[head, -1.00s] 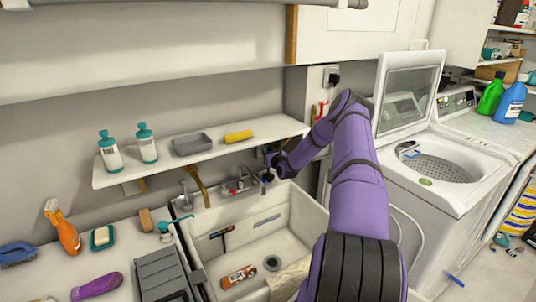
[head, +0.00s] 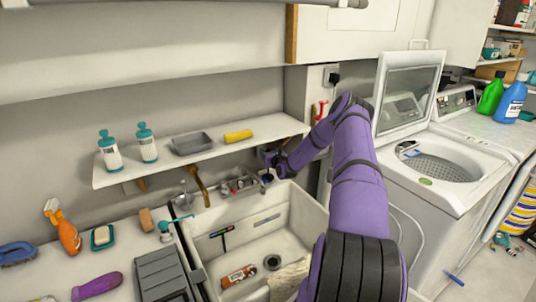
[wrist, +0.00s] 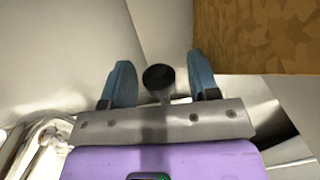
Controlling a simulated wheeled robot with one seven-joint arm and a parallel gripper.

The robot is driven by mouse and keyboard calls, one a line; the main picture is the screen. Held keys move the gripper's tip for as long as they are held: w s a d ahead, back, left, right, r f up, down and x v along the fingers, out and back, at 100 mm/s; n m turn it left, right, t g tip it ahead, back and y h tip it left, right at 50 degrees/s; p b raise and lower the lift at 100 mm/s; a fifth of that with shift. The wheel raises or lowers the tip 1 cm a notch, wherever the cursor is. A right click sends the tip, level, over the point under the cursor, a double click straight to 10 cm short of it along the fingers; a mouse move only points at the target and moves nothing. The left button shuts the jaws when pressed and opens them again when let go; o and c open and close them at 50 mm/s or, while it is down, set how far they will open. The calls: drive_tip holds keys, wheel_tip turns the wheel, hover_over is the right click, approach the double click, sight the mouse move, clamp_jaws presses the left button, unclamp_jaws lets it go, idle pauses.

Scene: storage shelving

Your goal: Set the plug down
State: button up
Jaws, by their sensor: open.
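In the wrist view, my gripper (wrist: 161,82) is open, with its two blue-grey fingers apart. A small dark round piece on a grey stem, which looks like the plug (wrist: 158,77), sits between the fingers with a gap on each side. I cannot tell what it rests on. In the head view, my gripper (head: 267,178) is low behind the sink's back edge, below the wall shelf, partly hidden by my wrist. The plug cannot be made out there. The white sink (head: 240,255) has a dark drain hole (head: 272,262) in its floor.
A tap (head: 187,198) and a brown-handled brush (head: 200,185) stand along the sink's back edge. The wall shelf (head: 205,160) is just above my gripper. A squeegee (head: 222,232) and a labelled orange-brown item (head: 238,276) lie in the sink. An open washing machine (head: 440,165) stands right.

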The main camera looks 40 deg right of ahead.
drive_tip(key=v, duration=1.2)
